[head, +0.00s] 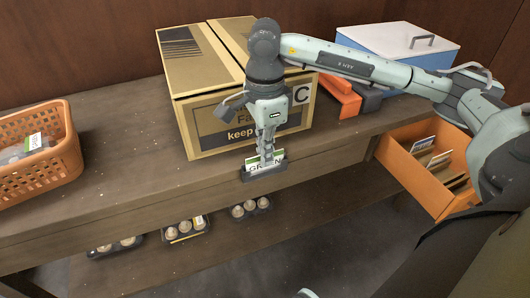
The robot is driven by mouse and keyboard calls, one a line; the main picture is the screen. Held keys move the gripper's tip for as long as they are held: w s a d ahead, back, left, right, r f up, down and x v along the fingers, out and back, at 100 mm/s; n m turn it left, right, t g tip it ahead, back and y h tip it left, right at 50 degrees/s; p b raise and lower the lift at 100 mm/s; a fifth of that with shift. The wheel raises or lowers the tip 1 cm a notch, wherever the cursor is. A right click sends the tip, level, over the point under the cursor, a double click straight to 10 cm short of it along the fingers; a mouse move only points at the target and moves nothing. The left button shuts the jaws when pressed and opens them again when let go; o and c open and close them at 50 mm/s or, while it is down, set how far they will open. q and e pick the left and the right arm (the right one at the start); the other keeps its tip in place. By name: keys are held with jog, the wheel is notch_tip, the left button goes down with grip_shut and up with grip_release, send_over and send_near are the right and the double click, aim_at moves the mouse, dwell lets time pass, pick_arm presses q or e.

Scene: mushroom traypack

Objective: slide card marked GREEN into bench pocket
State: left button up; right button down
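My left gripper is not in view.
A cardboard box (210,115) stands just behind the pocket. An orange basket (40,175) is at left, and a blue-white cooler (390,45) at back right. An open orange drawer (405,170) holds several cards. Mushroom trays (185,230) sit on the lower shelf.

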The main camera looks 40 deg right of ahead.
jog(key=c, duration=1.6)
grip_release()
jog(key=shift+c, duration=0.2)
notch_tip(320, 180, up, 12)
